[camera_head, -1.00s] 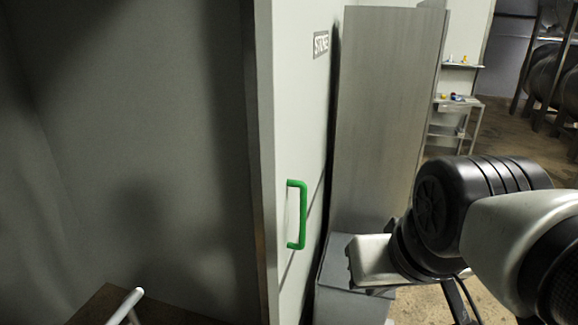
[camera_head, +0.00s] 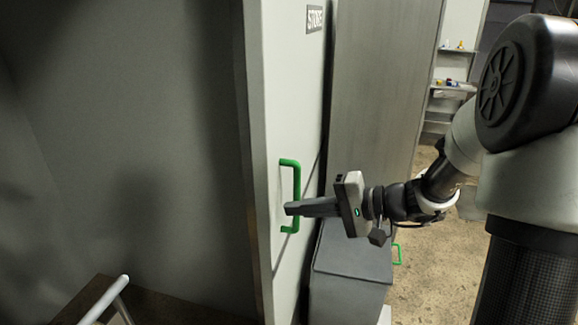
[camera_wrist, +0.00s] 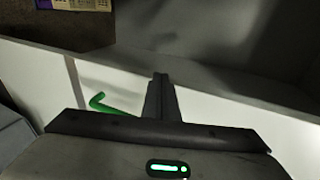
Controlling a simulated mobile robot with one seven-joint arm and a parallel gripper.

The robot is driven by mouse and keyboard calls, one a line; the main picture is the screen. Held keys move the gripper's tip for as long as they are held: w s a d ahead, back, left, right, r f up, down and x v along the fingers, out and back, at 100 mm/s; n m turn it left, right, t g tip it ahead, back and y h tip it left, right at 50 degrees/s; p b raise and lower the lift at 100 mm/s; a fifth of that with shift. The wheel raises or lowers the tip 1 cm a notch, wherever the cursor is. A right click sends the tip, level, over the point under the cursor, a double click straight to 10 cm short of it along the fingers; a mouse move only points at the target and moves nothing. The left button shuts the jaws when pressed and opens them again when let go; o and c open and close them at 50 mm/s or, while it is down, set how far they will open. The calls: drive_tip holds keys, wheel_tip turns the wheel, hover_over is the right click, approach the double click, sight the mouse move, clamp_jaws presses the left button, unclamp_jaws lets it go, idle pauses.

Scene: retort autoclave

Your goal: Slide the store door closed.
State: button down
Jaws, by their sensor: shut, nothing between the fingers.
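The store door (camera_head: 283,110) is a pale panel with a STORE sign (camera_head: 314,19) near its top. Its green bar handle (camera_head: 297,180) stands upright on the door's face. My gripper (camera_head: 290,209) is shut and empty. In the head view its fingertips overlap the lower part of the handle; I cannot tell if they touch it. In the wrist view the shut fingers (camera_wrist: 160,95) reach over the pale door, and a bent end of the green handle (camera_wrist: 108,104) shows just left of them. The rest of the handle is hidden there.
A grey box (camera_head: 350,268) stands below my arm, beside the door. A tall grey panel (camera_head: 385,90) rises behind it. A white rail (camera_head: 105,298) is at the lower left. Shelves (camera_head: 452,85) with small items stand farther back. Bare floor lies at the right.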

drive_tip(key=w+d+f+m+t+h, duration=0.1)
drive_tip(key=w+d+f+m+t, duration=0.1)
drive_tip(key=w+d+m+t, duration=0.25)
drive_tip(key=w+d+f+m+t, duration=0.1)
drive_tip(key=w+d+f+t, duration=0.2)
drive_tip(key=w+d, duration=0.35)
drive_tip(key=w+a+p, duration=0.1)
drive_tip(key=a+p, duration=0.1)
drive_tip(key=a, duration=0.5)
drive_tip(key=shift+w+r, duration=0.2)
drive_tip(key=shift+w, duration=0.2)
drive_tip(key=shift+a+n, duration=0.1)
drive_tip(key=shift+n, duration=0.15)
drive_tip(key=shift+s+f, duration=0.1)
